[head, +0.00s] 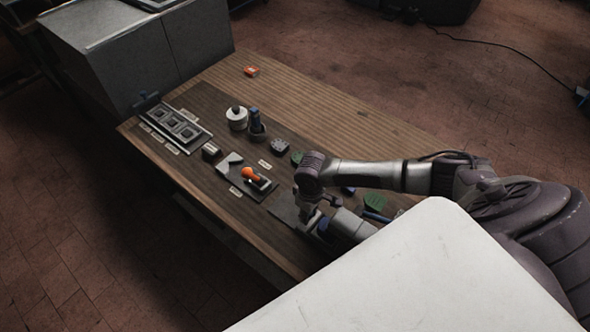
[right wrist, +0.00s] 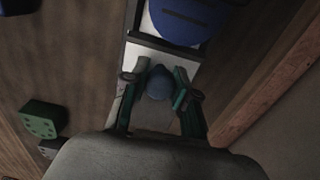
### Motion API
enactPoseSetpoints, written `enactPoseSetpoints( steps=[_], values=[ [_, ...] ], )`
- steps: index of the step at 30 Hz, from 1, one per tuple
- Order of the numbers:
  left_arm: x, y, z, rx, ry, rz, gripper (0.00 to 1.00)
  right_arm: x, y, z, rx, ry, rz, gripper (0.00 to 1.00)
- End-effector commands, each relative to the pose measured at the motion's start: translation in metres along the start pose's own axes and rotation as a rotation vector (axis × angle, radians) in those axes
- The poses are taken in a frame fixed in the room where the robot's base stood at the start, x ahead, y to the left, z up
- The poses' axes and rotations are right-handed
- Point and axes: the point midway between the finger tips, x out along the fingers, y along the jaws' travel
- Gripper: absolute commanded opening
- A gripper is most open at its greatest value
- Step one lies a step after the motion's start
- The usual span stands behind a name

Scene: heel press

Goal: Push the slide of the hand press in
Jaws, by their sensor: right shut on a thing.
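In the right wrist view, a dark-edged channel with a pale floor holds a large blue rounded block (right wrist: 185,18) at the top. I take this to be part of the hand press. A smaller blue-grey rounded knob (right wrist: 160,84) sits between the two fingers of my right gripper (right wrist: 161,88), which is shut on it. Whether the knob belongs to the slide I cannot tell. In the head view my right gripper (head: 311,213) is low over the right part of the workbench, and my arm hides most of the press. My left gripper is not in view.
The wooden workbench (head: 345,120) carries an orange-handled clamp (head: 252,175), a grey tray with square pockets (head: 178,127), a white round part (head: 237,119) and a small red box (head: 251,71). A green block (right wrist: 43,119) is left of my gripper in the wrist view.

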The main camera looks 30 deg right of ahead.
Motion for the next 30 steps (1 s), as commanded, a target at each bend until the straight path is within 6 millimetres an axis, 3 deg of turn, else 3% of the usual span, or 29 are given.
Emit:
enactPoseSetpoints(
  steps=[9,16,17,18,28,30],
  values=[
    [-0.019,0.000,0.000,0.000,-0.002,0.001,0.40,0.000,0.000,0.028,0.000,-0.012,-0.001,0.03],
    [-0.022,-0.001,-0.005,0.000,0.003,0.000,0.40,0.002,0.000,0.038,0.000,-0.018,0.001,0.03],
    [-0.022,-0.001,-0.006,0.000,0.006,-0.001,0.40,0.003,0.000,0.038,0.000,-0.017,0.001,0.30],
    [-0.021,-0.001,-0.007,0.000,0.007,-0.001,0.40,0.003,0.000,0.037,0.000,-0.016,0.001,0.36],
    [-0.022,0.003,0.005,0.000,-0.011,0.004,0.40,0.002,0.001,0.034,0.000,-0.008,0.002,0.91],
    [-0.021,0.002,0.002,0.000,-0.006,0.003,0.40,0.001,0.001,0.033,0.000,-0.005,0.002,0.92]
  ],
)
